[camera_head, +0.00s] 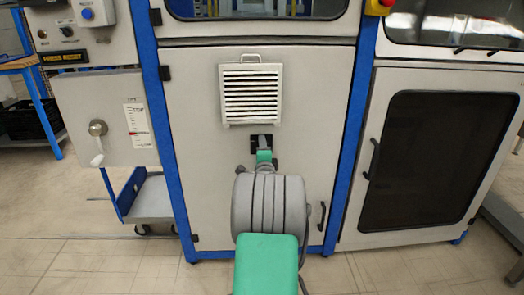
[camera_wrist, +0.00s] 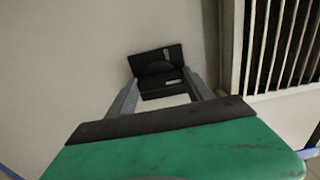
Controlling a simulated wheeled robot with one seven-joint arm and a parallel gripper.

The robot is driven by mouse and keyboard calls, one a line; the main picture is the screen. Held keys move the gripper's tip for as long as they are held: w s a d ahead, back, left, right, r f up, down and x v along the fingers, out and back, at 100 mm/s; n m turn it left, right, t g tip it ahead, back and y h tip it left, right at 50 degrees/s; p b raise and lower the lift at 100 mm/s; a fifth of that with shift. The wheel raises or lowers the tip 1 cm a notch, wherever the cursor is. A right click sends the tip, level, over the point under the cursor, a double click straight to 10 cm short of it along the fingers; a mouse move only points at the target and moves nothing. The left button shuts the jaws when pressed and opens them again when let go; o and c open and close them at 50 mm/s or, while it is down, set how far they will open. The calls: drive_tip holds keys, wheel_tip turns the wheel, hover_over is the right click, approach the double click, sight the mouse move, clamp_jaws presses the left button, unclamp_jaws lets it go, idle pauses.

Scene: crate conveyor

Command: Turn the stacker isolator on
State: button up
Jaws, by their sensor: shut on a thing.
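The stacker isolator (camera_wrist: 155,55) is a small black plate with a raised dark part, on the pale panel. In the head view the isolator (camera_head: 254,138) is a dark patch just below the louvred vent, partly covered by my arm. My gripper (camera_wrist: 161,80) has its two grey fingers at either side of the isolator's lower part and is shut on it. My gripper (camera_head: 263,147) is mostly hidden behind its green body in the head view. The exact angle of the switch part and any markings cannot be read.
The louvred vent (camera_head: 251,95) with a top handle is close above the isolator, and to its right in the wrist view. A box with a crank handle (camera_head: 97,140) is at left. A dark-windowed door (camera_head: 412,160) is at right. Blue frame posts flank the panel.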

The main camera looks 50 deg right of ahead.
drive_tip(key=o, duration=1.4)
drive_tip(key=shift+c, duration=0.2)
drive_tip(key=shift+s, duration=0.1)
drive_tip(key=p+v, duration=0.2)
drive_tip(key=v, duration=0.5)
drive_tip(key=shift+s+a, duration=0.2)
drive_tip(key=shift+a, duration=0.1)
drive_tip(key=shift+w, duration=0.1)
